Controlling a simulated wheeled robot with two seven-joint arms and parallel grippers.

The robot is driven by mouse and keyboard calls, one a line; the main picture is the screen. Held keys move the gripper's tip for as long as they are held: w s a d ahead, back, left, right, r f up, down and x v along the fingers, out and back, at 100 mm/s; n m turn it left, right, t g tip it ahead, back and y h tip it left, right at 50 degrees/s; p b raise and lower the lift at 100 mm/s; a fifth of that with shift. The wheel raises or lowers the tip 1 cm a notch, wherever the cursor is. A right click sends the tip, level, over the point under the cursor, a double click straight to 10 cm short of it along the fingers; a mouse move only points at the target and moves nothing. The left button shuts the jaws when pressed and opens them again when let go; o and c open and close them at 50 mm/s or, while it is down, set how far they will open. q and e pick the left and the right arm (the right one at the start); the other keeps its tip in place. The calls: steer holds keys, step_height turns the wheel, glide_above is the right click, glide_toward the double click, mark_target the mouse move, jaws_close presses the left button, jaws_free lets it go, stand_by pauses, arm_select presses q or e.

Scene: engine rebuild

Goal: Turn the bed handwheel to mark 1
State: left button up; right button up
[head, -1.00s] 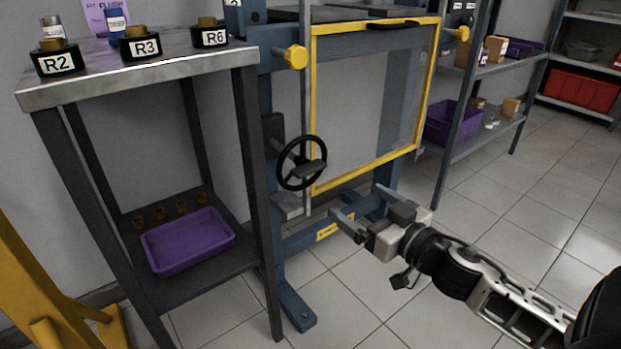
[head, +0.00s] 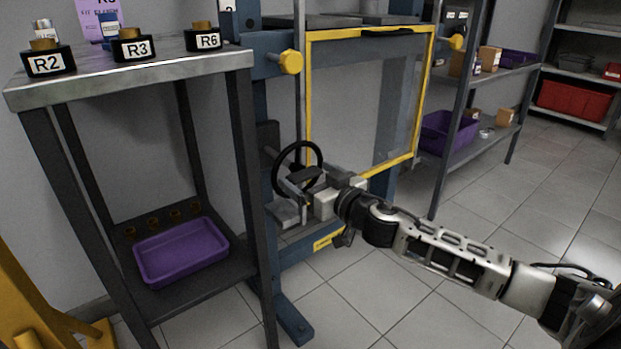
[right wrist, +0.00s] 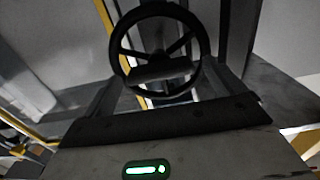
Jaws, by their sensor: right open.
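The bed handwheel (head: 284,157) is a black spoked ring on the blue press frame, left of the yellow-edged guard. In the right wrist view the handwheel (right wrist: 203,42) stands just ahead, with a dark bar across its lower half. My right gripper (head: 296,186) is open at the lower right part of the handwheel and covers some of its rim in the head view. I cannot tell whether the fingers touch it. No mark number on the handwheel is readable. My left gripper is not in view.
A steel stand (head: 120,72) with pots labelled R2, R3 and R6 is at the left, with a purple tray (head: 150,278) on its lower shelf. The yellow-framed guard (head: 309,100) is right of the handwheel. Shelving stands behind; the floor at right is clear.

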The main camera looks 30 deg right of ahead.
steer(key=shift+w, duration=0.2)
steer(key=c, duration=1)
steer(key=shift+n, duration=0.3)
